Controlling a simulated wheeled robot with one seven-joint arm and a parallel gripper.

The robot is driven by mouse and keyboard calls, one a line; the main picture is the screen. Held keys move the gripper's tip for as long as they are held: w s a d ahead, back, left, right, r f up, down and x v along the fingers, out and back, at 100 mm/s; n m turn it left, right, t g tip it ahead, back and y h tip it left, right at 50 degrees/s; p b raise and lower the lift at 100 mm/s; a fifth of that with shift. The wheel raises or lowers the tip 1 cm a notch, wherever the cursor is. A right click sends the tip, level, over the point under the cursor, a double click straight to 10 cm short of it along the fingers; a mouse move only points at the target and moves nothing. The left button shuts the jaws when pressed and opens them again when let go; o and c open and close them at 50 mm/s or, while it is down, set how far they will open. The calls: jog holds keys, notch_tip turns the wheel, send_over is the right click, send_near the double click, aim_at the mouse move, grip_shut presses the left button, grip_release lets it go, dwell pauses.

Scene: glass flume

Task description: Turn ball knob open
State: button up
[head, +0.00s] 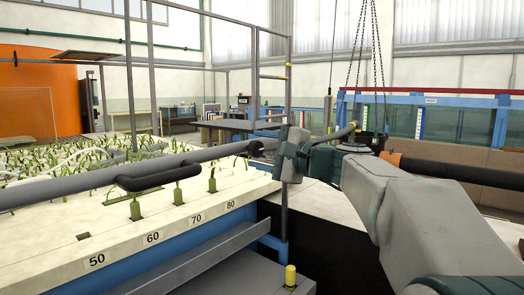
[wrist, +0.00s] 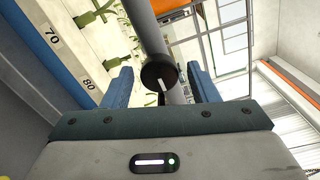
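The ball knob (wrist: 160,76) is round and black with a white mark on its face. In the wrist view it sits at the end of a grey pipe, between my two fingers. My gripper (wrist: 161,87) is open, with a visible gap between the knob and each blue-grey finger. In the head view my gripper (head: 278,152) is right of centre, at the right end of the long grey pipe (head: 120,180). A small dark round shape there looks like the knob (head: 256,148), just left of the fingers. Its far side is hidden.
A white bench (head: 190,212) numbered 50 to 80, with green plant-like pieces, lies left below the pipe. A black handle (head: 158,176) is on the pipe. A grey upright post (head: 284,215) stands close below my gripper. Hanging chains (head: 370,60) are behind my arm.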

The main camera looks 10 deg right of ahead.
jog(key=v, duration=1.3)
jog(key=shift+s+d, duration=0.25)
jog(key=shift+s, duration=0.1)
jog(key=shift+p, duration=0.3)
